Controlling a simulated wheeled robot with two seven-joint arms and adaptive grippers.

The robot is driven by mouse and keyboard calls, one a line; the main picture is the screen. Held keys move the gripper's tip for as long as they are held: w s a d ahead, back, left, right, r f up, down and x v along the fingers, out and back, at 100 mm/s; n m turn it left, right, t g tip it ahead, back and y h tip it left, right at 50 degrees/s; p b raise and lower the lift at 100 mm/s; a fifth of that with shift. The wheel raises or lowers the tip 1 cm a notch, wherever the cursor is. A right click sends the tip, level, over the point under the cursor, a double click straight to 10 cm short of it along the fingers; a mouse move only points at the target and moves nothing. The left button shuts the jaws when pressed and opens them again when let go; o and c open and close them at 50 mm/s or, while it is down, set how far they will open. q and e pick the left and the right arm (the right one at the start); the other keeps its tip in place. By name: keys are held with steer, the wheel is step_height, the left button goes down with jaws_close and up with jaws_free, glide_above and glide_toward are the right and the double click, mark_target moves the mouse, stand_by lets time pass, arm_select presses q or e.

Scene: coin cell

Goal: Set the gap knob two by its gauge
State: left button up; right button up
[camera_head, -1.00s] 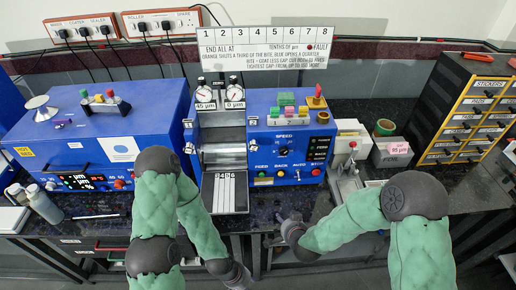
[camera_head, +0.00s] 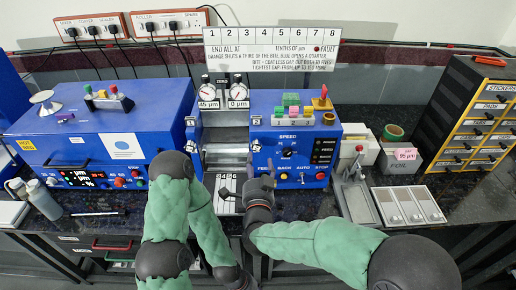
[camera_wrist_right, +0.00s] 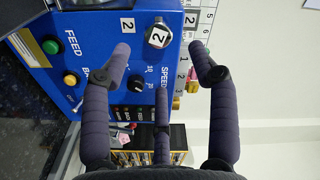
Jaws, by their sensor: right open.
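Gap knob two is a pale faceted knob marked 2 (camera_wrist_right: 158,36) on the blue machine front; in the head view it (camera_head: 256,146) sits under a 2 label, right of the rollers. My right gripper (camera_wrist_right: 160,50) is open, and in the wrist view the knob shows between its fingertips, with no visible contact. In the head view the right gripper (camera_head: 262,172) is just below the knob. Two round gauges stand above the rollers; the left gauge (camera_head: 208,93) reads 45 µm and the right gauge (camera_head: 238,93) 0 µm. My left gripper (camera_head: 238,278) is low at the bench front, its fingers unclear.
The black SPEED knob (camera_wrist_right: 137,83), green FEED button (camera_wrist_right: 70,80) and orange button (camera_wrist_right: 50,47) are close to my right fingers. A rule board (camera_head: 268,48) stands behind. A white tray (camera_head: 408,207) and a drawer rack (camera_head: 470,115) are at right.

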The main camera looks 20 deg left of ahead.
mark_target(257, 148)
steer(key=b+x, duration=0.1)
steer(key=x, duration=0.7)
steer(key=shift+w+f, duration=0.1)
steer(key=shift+w, duration=0.15)
steer(key=c, duration=1.1)
